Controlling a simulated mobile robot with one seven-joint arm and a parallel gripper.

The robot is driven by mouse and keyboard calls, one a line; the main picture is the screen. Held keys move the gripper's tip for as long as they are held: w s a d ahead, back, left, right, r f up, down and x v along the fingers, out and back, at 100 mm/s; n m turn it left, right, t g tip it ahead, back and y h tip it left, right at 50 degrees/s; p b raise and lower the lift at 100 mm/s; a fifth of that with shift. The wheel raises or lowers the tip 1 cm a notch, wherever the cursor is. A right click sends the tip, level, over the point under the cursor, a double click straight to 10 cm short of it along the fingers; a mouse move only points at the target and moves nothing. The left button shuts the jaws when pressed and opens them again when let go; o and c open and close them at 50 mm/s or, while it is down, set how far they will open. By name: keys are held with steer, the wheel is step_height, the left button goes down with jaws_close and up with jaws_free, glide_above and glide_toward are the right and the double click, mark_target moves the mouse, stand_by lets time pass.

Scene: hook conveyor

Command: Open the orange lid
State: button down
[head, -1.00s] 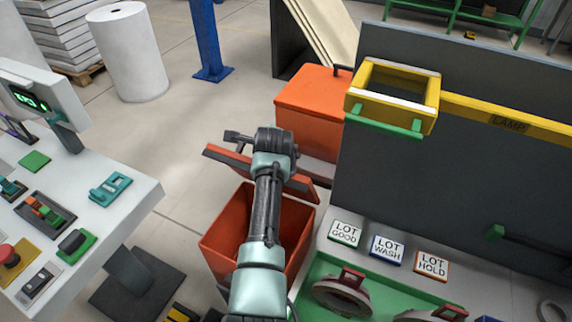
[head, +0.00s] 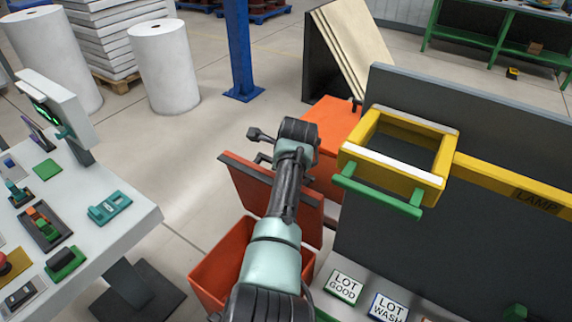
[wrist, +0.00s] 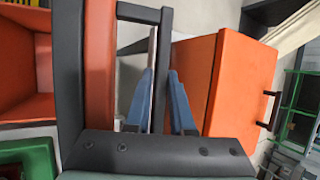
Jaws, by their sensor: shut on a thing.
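The orange lid (head: 243,180) stands tilted steeply up on the open orange bin (head: 212,272) in the head view, its middle hidden behind my arm. In the wrist view the lid (wrist: 99,65) shows nearly edge-on, left of my fingers, with its dark bar handle (wrist: 167,65) beside it. My gripper (wrist: 163,88) is shut on this handle, with one blue finger on each side of the bar. In the head view my fingertips are hidden behind the wrist.
A second orange bin (head: 330,122), closed, stands just behind the lid. A yellow frame with a green bar (head: 378,197) juts out from the grey panel at right. A white control desk (head: 105,235) stands at left. Open floor lies between the desk and bins.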

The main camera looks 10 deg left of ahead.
steer(key=shift+s+f, duration=0.15)
steer(key=shift+f, duration=0.1)
steer(key=c, duration=0.8)
jaws_free()
steer(key=shift+c, duration=0.2)
steer(key=shift+r, duration=0.25)
steer(key=shift+s+d+r, duration=0.15)
steer(key=shift+s+r, duration=0.05)
steer(key=shift+r, duration=0.3)
steer(key=v, duration=1.1)
steer(key=shift+s+r, duration=0.15)
